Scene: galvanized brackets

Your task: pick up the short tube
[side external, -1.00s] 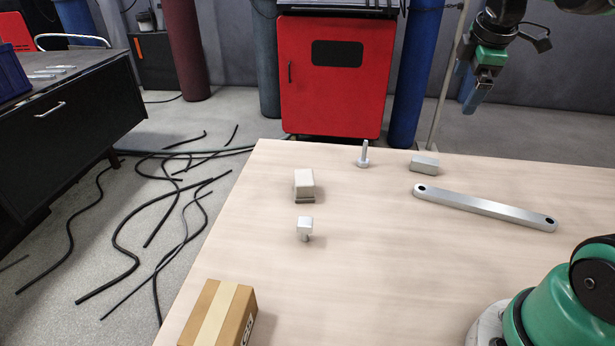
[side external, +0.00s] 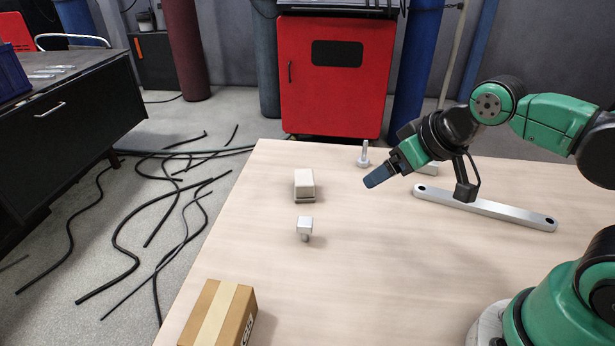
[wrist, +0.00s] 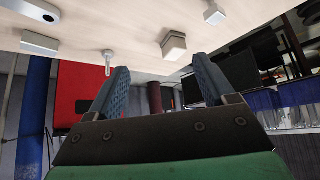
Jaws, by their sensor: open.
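The short tube appears to be the grey rectangular piece (side external: 429,169) at the far edge of the table. In the side view it is mostly hidden behind my gripper. My gripper (side external: 376,178) is above the table, tilted down and pointing left, in front of the upright bolt in the side view. In the wrist view, its two blue fingers (wrist: 160,76) stand apart with nothing held between them. The tube is well left of the fingers there.
An upright bolt (side external: 364,157) stands near the tube. A long bar with end holes (side external: 485,208) lies in front of it. A beige block (side external: 304,185), a square-headed piece (side external: 304,226) and a cardboard box (side external: 220,315) are to the left. The middle of the table is clear.

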